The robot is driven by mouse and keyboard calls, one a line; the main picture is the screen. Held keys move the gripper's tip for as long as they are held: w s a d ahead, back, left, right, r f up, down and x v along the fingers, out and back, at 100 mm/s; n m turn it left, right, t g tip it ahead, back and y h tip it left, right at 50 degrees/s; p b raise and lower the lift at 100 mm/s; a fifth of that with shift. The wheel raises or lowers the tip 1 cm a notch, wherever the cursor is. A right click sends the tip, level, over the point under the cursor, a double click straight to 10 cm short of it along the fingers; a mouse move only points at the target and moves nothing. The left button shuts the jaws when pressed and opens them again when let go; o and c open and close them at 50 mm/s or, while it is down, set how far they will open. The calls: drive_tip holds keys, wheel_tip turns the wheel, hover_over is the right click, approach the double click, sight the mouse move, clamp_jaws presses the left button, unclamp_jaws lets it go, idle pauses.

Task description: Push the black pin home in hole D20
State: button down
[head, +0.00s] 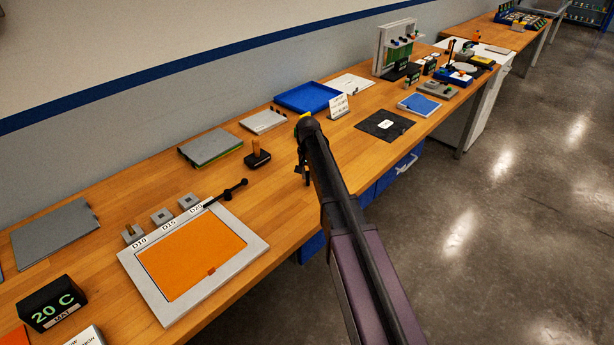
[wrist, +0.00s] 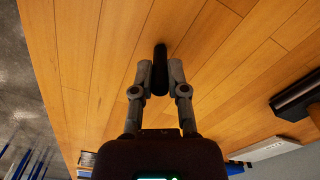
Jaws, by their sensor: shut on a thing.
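My gripper (head: 304,170) is above the wooden bench, right of the hole blocks; my arm partly hides it in the head view. In the wrist view my gripper (wrist: 160,75) is shut on a black pin (wrist: 160,55), a dark cylinder that sticks out past the fingertips over bare wood. Three grey blocks with holes stand behind the grey frame, above the labels D10, D15 and D20. The D20 block (head: 189,200) is the rightmost, well left of my gripper. Its hole is too small to read. The D10 block (head: 132,233) shows a brownish piece.
A grey frame (head: 245,231) with an orange panel lies in front of the blocks. A black rod (head: 226,193) with knobs lies by the D20 label. A black base with a wooden handle (head: 257,152) stands left of my gripper. A blue tray (head: 307,97) lies behind it.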

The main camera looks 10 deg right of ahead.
sight(308, 172)
drive_tip(key=shift+r+p, duration=1.45)
drive_tip(key=shift+r, duration=0.15)
drive_tip(key=s+a, duration=0.1)
drive_tip(key=s, duration=0.7)
drive_tip(key=s+a+r+p, duration=0.1)
drive_tip(key=s, duration=0.7)
drive_tip(key=shift+a+r, duration=0.25)
drive_tip(key=shift+w, duration=0.15)
